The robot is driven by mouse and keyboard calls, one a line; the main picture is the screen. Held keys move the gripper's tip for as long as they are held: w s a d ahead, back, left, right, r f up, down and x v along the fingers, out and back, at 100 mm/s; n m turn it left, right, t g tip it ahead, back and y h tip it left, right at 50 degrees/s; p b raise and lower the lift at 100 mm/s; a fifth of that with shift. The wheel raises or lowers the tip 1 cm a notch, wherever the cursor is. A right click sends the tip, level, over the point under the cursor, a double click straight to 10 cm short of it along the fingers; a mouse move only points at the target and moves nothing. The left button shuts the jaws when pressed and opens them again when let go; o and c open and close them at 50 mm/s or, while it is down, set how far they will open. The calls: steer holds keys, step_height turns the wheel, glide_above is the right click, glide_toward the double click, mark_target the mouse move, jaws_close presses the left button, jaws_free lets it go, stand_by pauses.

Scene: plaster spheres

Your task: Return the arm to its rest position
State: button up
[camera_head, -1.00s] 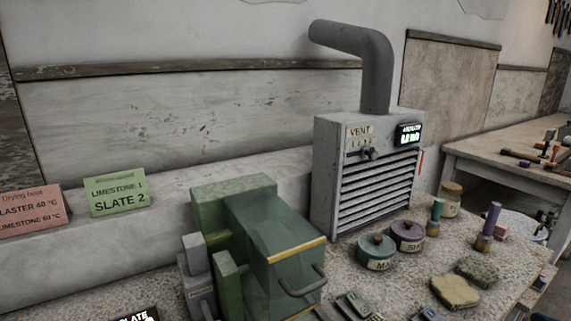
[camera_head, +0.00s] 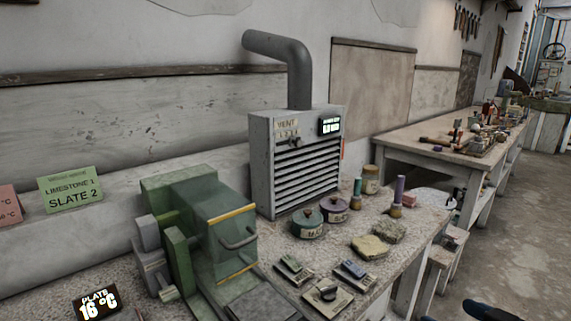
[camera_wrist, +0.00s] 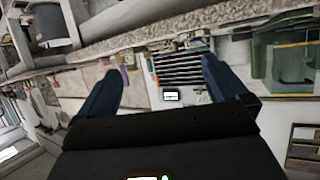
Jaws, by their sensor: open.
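My gripper (camera_wrist: 161,68) shows in the wrist view as two dark blue fingers spread well apart, with nothing between them. Past the fingers, the wrist view shows the bench tilted, with the louvred vent box (camera_wrist: 180,75) in the gap and the green machine (camera_wrist: 284,58) at the right. The gripper looks clear of both. In the head view a dark blue piece (camera_head: 488,311) that seems to be part of my arm shows at the bottom edge; the rest of the arm is out of frame.
The bench holds the green machine (camera_head: 205,232), the vent box (camera_head: 292,160) with its pipe, two lidded pots (camera_head: 307,223), sponge-like blocks (camera_head: 370,247) and small trays (camera_head: 328,295). A second bench (camera_head: 420,150) stands behind at right. Open floor (camera_head: 510,220) lies at the right.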

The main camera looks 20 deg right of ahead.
steer(key=s+a+f+m+h, duration=0.1)
steer(key=s+a+f, duration=0.5)
steer(key=s+a, duration=0.6)
steer(key=s+a+r+n+y, duration=0.1)
steer(key=s+a+r, duration=0.2)
steer(key=s, duration=0.3)
steer(key=s+a+r+t, duration=0.1)
steer(key=s+a+r, duration=0.3)
steer(key=s, duration=0.3)
steer(key=shift+a+n+y, duration=0.4)
steer(key=shift+a, duration=0.2)
